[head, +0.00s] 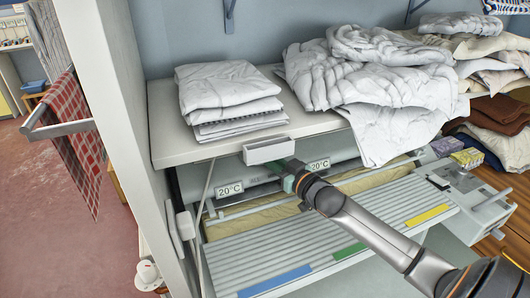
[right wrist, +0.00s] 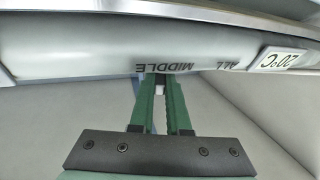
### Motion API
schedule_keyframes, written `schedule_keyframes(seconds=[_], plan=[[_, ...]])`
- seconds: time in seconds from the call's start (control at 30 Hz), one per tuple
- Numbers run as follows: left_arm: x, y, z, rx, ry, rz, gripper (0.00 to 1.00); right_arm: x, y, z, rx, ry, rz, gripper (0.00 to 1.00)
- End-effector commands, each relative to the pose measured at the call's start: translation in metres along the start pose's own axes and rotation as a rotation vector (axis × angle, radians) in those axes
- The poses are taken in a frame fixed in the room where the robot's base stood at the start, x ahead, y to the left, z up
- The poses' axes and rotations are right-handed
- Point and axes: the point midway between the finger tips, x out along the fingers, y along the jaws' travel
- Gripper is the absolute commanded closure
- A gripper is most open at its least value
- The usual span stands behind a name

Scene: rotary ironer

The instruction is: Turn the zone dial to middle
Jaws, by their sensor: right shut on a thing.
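My right gripper (head: 290,180) reaches the front of the rotary ironer's pale housing, between two 20°C displays. The word ALL stands to the right of MIDDLE. The fingers hide most of the dial, so its pointing direction cannot be made out. In the head view the dial is hidden behind the gripper. My left gripper is in neither view.
A shelf (head: 165,130) above the ironer holds folded white linen (head: 228,92) and a crumpled white heap (head: 365,75) that hangs over its edge. A slatted feed table (head: 235,262) lies below. A 20°C display (head: 229,189) is left of the gripper. A white wall panel (head: 110,90) stands at left.

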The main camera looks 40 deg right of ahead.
Motion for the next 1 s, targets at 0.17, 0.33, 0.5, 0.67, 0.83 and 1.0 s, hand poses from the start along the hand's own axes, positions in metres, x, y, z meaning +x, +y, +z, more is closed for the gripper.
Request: schedule_keyframes(seconds=[0.17,0.33,0.5,0.67,0.83,1.0], plan=[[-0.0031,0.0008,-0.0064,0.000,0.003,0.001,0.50,0.0008,0.0064,-0.0026,-0.006,0.001,-0.078,1.00],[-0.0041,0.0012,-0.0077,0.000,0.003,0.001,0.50,0.0013,0.0084,-0.0023,-0.004,0.003,-0.123,1.00],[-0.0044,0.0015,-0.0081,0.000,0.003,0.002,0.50,0.0015,0.0086,-0.0019,-0.002,0.004,-0.144,1.00],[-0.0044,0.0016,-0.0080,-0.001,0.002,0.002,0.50,0.0015,0.0087,-0.0018,-0.001,0.004,-0.149,1.00],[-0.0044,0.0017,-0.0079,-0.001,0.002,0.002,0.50,0.0015,0.0085,-0.0018,-0.001,0.004,-0.148,1.00],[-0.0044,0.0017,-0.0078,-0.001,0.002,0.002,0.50,0.0015,0.0083,-0.0016,-0.001,0.004,-0.148,0.74]])
